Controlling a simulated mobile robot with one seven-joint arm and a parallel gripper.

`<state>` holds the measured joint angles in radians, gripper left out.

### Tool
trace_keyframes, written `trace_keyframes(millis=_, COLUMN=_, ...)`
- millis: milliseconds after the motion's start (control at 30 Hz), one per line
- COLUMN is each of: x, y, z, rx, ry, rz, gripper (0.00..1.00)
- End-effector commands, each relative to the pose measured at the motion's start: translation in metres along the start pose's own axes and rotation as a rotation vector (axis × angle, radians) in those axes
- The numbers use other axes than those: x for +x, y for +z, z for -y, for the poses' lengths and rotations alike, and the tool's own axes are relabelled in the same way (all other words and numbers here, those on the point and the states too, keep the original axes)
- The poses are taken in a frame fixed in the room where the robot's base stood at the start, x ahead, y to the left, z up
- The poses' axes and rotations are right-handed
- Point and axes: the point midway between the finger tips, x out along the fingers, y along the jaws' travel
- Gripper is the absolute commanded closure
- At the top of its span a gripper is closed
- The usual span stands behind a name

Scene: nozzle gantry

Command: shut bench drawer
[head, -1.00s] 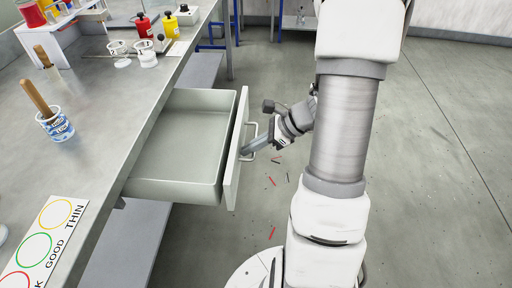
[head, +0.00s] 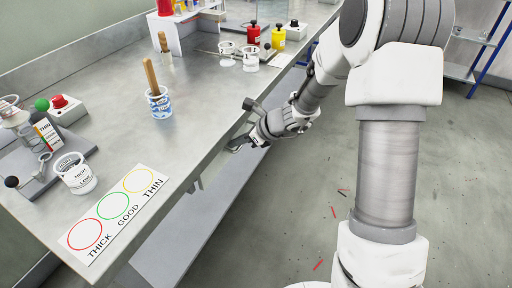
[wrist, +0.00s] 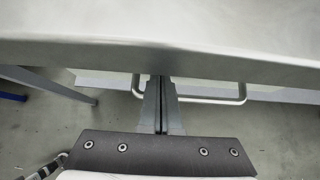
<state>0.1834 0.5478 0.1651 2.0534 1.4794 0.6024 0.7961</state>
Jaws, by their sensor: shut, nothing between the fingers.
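The bench drawer's open box does not show in the head view; the worktop (head: 215,95) covers that place. In the wrist view the drawer's handle (wrist: 215,98), a silver bar, shows just below the bench edge (wrist: 240,62). The drawer front is hidden or too edge-on to tell. My gripper (head: 236,146) is shut and empty at the bench's front edge. In the wrist view its fingers (wrist: 159,82) cross the handle bar's line and point at the bench edge. I cannot tell whether they touch the drawer.
On the worktop are a cup with a wooden-handled brush (head: 159,103), a THICK/GOOD/THIN card (head: 115,212), a white cup (head: 77,176), and red (head: 253,34) and yellow (head: 279,38) bottles. A lower shelf (head: 205,215) runs beneath. The floor to the right is mostly clear.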

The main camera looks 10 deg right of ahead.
Motion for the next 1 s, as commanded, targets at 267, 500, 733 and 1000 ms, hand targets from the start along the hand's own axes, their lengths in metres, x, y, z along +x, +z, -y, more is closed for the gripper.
trace_keyframes(millis=267, x=0.012, y=0.011, z=0.000, rx=0.000, ry=0.000, rz=0.001, gripper=1.00)
trace_keyframes(millis=500, x=0.013, y=0.013, z=0.000, rx=-0.002, ry=0.001, rz=0.005, gripper=1.00)
trace_keyframes(millis=733, x=0.012, y=0.016, z=-0.001, rx=-0.004, ry=0.003, rz=0.008, gripper=1.00)
trace_keyframes(millis=1000, x=-0.004, y=0.023, z=0.004, rx=-0.005, ry=0.002, rz=0.008, gripper=1.00)
